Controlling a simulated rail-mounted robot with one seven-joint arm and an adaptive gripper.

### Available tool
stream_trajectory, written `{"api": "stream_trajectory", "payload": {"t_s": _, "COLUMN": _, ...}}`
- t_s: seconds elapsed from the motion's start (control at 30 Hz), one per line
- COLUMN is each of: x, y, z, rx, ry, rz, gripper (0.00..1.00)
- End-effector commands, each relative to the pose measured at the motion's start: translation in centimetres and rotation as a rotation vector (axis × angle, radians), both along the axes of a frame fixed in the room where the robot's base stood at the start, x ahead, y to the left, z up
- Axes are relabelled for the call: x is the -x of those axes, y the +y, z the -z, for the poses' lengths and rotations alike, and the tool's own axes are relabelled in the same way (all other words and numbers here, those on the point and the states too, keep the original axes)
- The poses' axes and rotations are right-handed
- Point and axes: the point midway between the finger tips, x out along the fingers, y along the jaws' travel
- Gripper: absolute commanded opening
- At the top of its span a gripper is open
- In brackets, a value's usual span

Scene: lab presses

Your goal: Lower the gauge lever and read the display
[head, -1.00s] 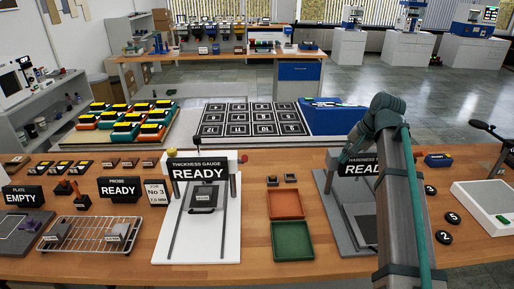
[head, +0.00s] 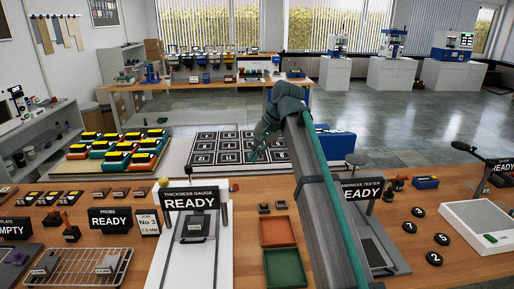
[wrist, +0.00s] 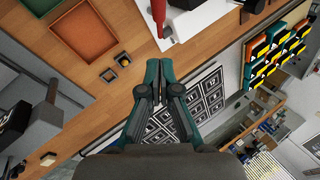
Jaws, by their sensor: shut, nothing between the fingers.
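The thickness gauge (head: 218,258) stands on the bench left of my arm, with a white base and a dark display sign (head: 190,202) reading READY. A small labelled block (head: 195,228) lies on its plate. The red lever end (head: 234,187) shows at the gauge's right side; in the wrist view the red lever (wrist: 158,18) points toward my fingertips from the top. My gripper (wrist: 158,66) is shut and empty, apart from the lever. In the head view my gripper (head: 254,154) is small and partly hidden by my arm, beyond the gauge.
An orange tray (head: 278,231) and a green tray (head: 285,268) lie right of the gauge, with two small dark blocks behind them. The hardness tester (head: 372,240) stands further right, partly behind my arm. A marker board (head: 200,163) lies beyond the bench.

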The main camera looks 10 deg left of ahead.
Motion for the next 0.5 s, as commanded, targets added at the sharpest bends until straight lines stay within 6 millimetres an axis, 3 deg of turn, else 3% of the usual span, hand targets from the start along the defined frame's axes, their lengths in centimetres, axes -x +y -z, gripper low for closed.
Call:
{"api": "stream_trajectory", "payload": {"t_s": 0.3, "x": 0.3, "y": 2.5, "z": 5.3, "rx": 0.001, "ry": 0.001, "rz": -0.002, "gripper": 0.00}}
{"api": "stream_trajectory", "payload": {"t_s": 0.5, "x": 2.2, "y": 3.3, "z": 6.8, "rx": 0.001, "ry": 0.000, "rz": -0.001, "gripper": 0.00}}
